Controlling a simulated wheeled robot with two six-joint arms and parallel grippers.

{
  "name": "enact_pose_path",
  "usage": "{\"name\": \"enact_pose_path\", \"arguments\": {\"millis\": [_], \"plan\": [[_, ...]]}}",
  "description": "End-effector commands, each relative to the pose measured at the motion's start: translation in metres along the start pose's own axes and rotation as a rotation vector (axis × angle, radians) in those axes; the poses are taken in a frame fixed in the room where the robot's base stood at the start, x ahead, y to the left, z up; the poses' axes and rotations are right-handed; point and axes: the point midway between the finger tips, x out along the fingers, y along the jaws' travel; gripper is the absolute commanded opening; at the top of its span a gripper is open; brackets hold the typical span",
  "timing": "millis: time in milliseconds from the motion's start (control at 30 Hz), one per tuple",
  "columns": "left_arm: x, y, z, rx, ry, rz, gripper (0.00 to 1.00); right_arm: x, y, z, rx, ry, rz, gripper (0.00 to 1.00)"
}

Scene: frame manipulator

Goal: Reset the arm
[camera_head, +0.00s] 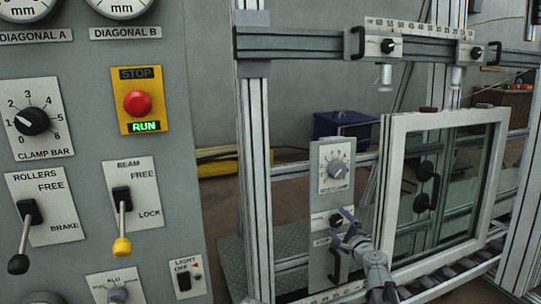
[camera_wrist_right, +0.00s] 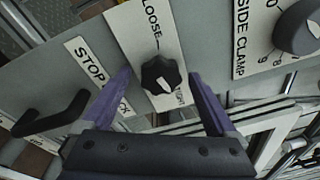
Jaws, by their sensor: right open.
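My right gripper (camera_head: 340,226) is in front of the grey side clamp panel (camera_head: 346,160) in the head view. It also shows in the wrist view (camera_wrist_right: 159,74), open, with one purple finger on each side of the black LOOSE knob (camera_wrist_right: 161,77). The fingers look apart from the knob; how deep they reach around it I cannot tell. The knob shows in the head view too (camera_head: 336,219), close to the fingertips. My left gripper is not in view.
A black handle (camera_wrist_right: 52,116) sticks out beside the STOP label. The SIDE CLAMP dial (camera_wrist_right: 299,27) is at the upper right. A white window frame (camera_head: 395,205) stands right of my arm on rollers. A control panel (camera_head: 80,150) with levers fills the left.

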Motion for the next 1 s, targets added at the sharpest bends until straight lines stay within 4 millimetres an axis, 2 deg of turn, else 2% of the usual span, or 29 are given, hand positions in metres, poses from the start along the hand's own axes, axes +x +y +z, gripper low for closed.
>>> {"name": "enact_pose_path", "arguments": {"millis": [1000], "plan": [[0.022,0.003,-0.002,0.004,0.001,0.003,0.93,0.0,0.001,-0.003,-0.813,-0.057,-0.095,0.93]]}}
